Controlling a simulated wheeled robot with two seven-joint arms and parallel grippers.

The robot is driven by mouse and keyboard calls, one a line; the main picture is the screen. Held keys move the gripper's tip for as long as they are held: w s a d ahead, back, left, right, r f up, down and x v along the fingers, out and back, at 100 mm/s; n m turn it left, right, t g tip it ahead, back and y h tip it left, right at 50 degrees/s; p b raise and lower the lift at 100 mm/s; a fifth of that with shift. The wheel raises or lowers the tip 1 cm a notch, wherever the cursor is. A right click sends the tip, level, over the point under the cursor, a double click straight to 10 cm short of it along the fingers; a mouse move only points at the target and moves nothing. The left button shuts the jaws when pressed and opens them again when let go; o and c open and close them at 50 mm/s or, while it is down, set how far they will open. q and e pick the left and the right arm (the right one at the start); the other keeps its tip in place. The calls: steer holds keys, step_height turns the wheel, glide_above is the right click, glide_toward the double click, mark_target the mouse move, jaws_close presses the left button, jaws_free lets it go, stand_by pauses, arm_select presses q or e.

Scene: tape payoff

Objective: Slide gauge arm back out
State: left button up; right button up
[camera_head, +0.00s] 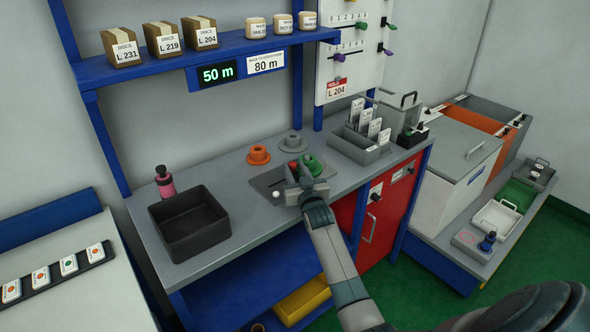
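A dark grey plate (266,180) lies on the bench, with a green spool-like part (313,164) at its right end. A small red part shows beside the green one, partly behind my gripper. My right gripper (300,183) is over the front of the plate, close to the red and green parts. Its fingers are small and partly hidden, so I cannot tell whether they are open or touching anything. I cannot make out the gauge arm clearly. My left gripper is not in view.
An orange spool (259,155) and a grey spool (293,142) stand behind the plate. A dark bin (188,225) and a pink bottle (165,182) are to the left. A grey card holder (360,147) stands to the right. A shelf display (217,73) reads 50 m.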

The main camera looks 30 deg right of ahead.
steer(key=c, duration=0.7)
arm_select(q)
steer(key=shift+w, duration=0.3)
arm_select(e)
jaws_close()
steer(key=a, duration=0.2)
steer(key=a+p, duration=0.1)
steer(key=a, duration=0.4)
steer(key=shift+s+a, duration=0.1)
steer(key=shift+s, duration=0.2)
steer(key=shift+a, duration=0.35)
steer(key=shift+f, duration=0.1)
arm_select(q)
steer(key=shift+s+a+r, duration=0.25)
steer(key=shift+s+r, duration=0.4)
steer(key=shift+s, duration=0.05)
arm_select(e)
steer(key=o, duration=0.5)
jaws_free()
steer(key=shift+o, duration=1)
steer(key=shift+a, duration=0.1)
